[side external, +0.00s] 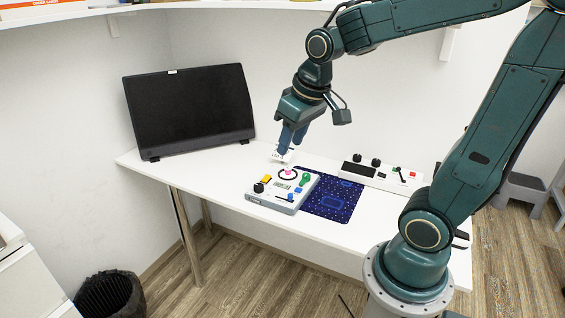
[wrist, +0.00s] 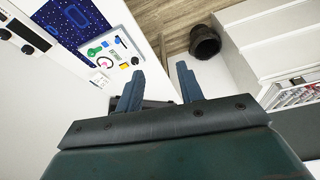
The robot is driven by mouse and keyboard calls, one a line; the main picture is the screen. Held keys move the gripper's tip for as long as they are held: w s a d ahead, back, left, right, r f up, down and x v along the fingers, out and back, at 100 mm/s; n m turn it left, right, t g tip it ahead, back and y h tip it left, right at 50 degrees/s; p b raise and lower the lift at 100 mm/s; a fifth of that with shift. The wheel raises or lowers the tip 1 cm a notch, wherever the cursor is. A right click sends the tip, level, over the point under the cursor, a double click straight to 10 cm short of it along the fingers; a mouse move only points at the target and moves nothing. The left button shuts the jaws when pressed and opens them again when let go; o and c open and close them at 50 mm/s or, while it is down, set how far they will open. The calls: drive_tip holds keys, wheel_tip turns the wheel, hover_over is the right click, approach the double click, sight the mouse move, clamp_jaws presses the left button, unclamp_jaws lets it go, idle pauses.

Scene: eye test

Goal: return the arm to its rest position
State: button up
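My gripper (side external: 288,138) hangs over the white table (side external: 225,168), pointing down, with the arm reaching in from the right. In the wrist view, its two blue fingers (wrist: 160,72) are apart with nothing held between them. Below the fingertips in the side view is a light control box (side external: 285,204) with coloured knobs, a black ring and a pink part. The box also shows in the wrist view (wrist: 128,52), left of the fingers. A small white labelled item (side external: 281,157) stands beside the box; the side view does not show its exact distance from the fingertips.
A dark monitor (side external: 190,108) stands at the table's back left. A dark blue patterned mat (side external: 332,200) and a second control panel (side external: 380,178) lie right of the box. A black bin (side external: 110,292) is on the floor.

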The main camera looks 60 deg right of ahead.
drive_tip(key=s+a+r+n+t, duration=0.1)
drive_tip(key=s+a, duration=0.4)
drive_tip(key=s, duration=0.5)
drive_tip(key=shift+s+a+r+n+t+y, duration=0.3)
drive_tip(key=shift+r+n+t+y, duration=0.15)
drive_tip(key=shift+r, duration=0.4)
